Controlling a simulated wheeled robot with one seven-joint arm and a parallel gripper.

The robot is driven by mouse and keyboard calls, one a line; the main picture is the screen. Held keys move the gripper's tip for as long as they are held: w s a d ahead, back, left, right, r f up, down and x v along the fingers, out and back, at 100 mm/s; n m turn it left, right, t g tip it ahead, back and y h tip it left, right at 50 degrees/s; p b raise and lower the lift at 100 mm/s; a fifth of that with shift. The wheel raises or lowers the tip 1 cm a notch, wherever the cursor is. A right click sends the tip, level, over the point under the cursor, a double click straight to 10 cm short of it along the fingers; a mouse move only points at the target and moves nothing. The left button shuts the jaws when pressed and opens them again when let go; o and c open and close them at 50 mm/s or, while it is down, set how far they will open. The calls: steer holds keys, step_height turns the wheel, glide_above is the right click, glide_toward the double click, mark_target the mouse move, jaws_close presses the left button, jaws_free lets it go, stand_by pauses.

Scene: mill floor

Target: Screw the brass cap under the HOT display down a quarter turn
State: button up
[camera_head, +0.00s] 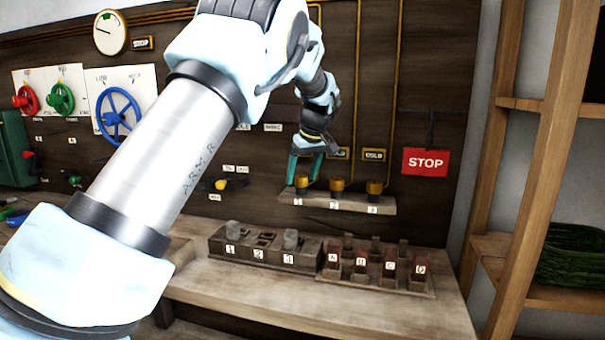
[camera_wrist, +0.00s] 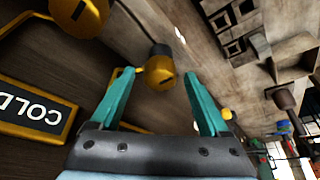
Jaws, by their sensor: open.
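Three brass caps stand in a row on a small wooden shelf (camera_head: 345,203) with numbered labels: a left cap (camera_head: 302,181), a middle cap (camera_head: 337,185) and a right cap (camera_head: 375,187). I see no HOT display; the place above the left cap is hidden by my gripper. My gripper (camera_head: 302,178) is open at the left cap. In the wrist view a slotted brass cap (camera_wrist: 160,72) lies between the teal fingertips, apart from both. A COLD display (camera_wrist: 35,110) shows there too.
A red STOP sign (camera_head: 426,162) hangs right of the shelf. Below, a numbered wooden block (camera_head: 265,250) and a lettered rack (camera_head: 375,275) stand on the bench. A yellow-knobbed lever (camera_head: 221,184) is left of my gripper. Pipes run up the wall.

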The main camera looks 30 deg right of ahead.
jaws_close()
stand_by(0.6)
